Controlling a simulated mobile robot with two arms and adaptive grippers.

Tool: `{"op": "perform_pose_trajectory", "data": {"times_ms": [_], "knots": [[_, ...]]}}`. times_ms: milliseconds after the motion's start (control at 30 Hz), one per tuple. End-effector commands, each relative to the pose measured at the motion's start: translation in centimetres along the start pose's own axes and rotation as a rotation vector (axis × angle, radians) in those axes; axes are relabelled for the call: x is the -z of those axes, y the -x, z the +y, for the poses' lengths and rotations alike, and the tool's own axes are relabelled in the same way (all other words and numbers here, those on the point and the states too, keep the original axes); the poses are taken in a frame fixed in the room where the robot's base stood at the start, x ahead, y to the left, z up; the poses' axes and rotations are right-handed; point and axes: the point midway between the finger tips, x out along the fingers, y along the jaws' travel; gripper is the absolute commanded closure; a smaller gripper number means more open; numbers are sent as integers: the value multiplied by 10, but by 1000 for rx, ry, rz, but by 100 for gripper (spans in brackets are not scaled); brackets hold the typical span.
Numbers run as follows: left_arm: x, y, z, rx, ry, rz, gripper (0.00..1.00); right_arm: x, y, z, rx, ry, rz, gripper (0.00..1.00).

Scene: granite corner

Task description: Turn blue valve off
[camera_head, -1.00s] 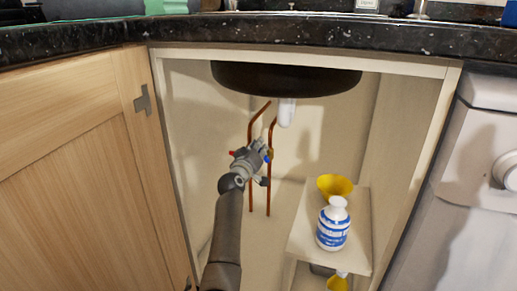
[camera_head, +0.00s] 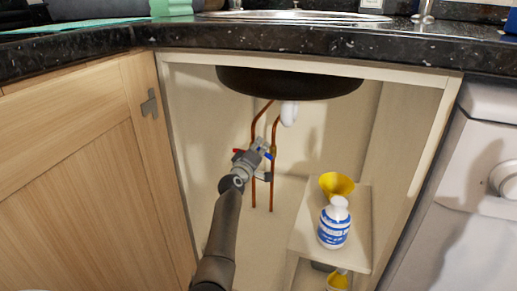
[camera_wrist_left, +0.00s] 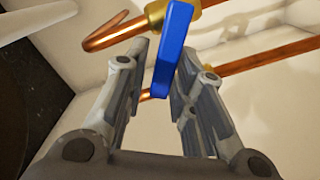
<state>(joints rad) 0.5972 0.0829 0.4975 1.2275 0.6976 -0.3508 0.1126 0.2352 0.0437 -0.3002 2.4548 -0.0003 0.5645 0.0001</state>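The blue valve handle (camera_head: 268,155) sits on the right-hand of two copper pipes (camera_head: 272,190) under the sink. My left gripper (camera_head: 262,148) is inside the cabinet at the pipes, partly covering the valve. In the wrist view its fingers (camera_wrist_left: 164,62) are apart, one on each side of the handle; the right finger looks closer to it. A clear gap shows on the left. My right gripper is in neither view.
A red handle (camera_head: 237,151) shows just left of my gripper. A shelf (camera_head: 305,240) at the right holds a blue-and-white bottle (camera_head: 333,228) and a yellow funnel (camera_head: 336,184). The sink bowl (camera_head: 290,82) hangs above. The open wooden door (camera_head: 80,180) is at the left.

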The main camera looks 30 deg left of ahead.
Motion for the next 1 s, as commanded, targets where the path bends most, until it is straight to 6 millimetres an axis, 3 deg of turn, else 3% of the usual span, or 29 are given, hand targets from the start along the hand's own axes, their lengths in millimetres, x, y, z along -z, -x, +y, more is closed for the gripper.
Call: {"op": "perform_pose_trajectory", "data": {"times_ms": [567, 1000], "knots": [[-1, 6, -4, 6, -1, -1, 64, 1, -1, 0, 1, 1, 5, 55], [0, 51, -1, 2, -1, 0, 64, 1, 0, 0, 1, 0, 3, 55]]}}
